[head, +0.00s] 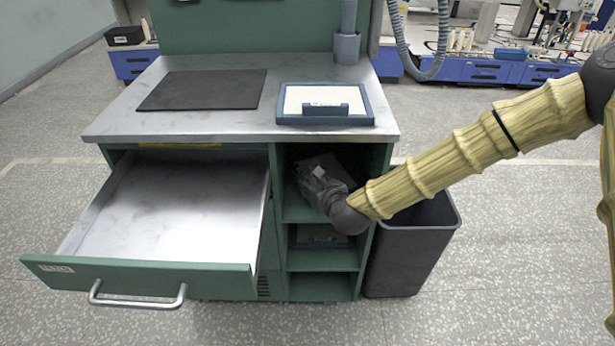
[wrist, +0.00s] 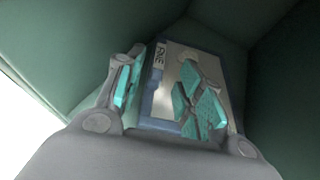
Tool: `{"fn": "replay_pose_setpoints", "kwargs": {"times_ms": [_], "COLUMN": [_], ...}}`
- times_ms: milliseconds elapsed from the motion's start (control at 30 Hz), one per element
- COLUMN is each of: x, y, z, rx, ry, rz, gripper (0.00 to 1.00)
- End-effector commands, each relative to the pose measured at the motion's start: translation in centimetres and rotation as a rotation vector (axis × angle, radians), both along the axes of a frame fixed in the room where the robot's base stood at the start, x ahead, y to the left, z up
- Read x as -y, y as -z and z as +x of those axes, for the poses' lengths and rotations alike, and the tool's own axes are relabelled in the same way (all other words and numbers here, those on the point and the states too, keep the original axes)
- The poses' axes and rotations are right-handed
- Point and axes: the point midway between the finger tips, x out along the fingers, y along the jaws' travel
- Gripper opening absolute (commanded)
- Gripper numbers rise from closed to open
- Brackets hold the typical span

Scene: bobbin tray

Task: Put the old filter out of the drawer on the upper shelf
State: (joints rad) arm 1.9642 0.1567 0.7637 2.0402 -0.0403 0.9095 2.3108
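The drawer (head: 170,215) is pulled out and empty.
A blue-framed white panel with a handle (head: 329,109) and a dark mat (head: 203,90) lie on the worktop. A blue-framed item (head: 320,240) lies in the shelf below. A dark bin (head: 410,250) stands right of the cabinet. Shelf walls closely surround my gripper.

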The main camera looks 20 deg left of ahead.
Motion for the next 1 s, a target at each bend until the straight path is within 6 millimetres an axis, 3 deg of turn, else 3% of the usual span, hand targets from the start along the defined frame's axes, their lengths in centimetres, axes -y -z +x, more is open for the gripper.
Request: {"fn": "replay_pose_setpoints", "kwargs": {"times_ms": [400, 1000], "x": [3.0, 3.2], "y": [-2.0, -2.2], "z": [-3.8, -4.1], "rx": [-0.001, 0.000], "ry": [0.000, 0.001], "rz": [0.001, 0.001], "gripper": [0.37, 0.37]}}
